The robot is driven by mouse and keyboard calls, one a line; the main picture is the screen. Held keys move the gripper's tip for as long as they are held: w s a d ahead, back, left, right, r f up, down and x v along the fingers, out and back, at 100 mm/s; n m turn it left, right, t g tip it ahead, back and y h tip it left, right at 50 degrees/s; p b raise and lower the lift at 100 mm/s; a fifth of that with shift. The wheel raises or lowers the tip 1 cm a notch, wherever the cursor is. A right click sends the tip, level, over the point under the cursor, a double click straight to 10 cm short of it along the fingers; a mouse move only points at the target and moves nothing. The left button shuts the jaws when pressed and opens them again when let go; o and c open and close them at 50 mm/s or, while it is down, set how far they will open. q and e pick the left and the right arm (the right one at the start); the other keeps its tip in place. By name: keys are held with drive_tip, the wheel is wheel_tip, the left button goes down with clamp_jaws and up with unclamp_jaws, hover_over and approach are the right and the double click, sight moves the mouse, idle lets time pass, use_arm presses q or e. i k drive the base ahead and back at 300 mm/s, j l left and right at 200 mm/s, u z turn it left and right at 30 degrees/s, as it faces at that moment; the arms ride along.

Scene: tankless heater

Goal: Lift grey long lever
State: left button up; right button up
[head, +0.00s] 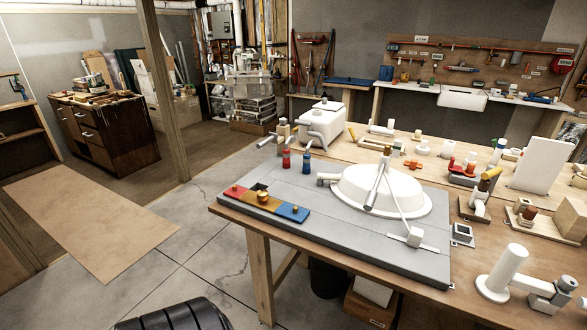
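A grey long lever (377,182) stands tilted at the middle of a round white dome-shaped part (350,192). Its upper end leans up and to the right. The dome sits on a large grey board (310,222) on the wooden workbench. A thin pale rod (398,208) runs from near the lever down to a small white block (415,237) at the board's front right. Neither of my grippers shows in the head view, and nothing is seen touching the lever.
Red (286,160) and blue (307,163) small parts stand left of the dome. A red, brown and blue strip (265,203) lies at the board's left edge. Several fittings crowd the bench's right side, including a white cylinder (502,268). Concrete floor (165,255) is open at left.

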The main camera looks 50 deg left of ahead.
sight(372, 196)
drive_tip(key=u, duration=1.4)
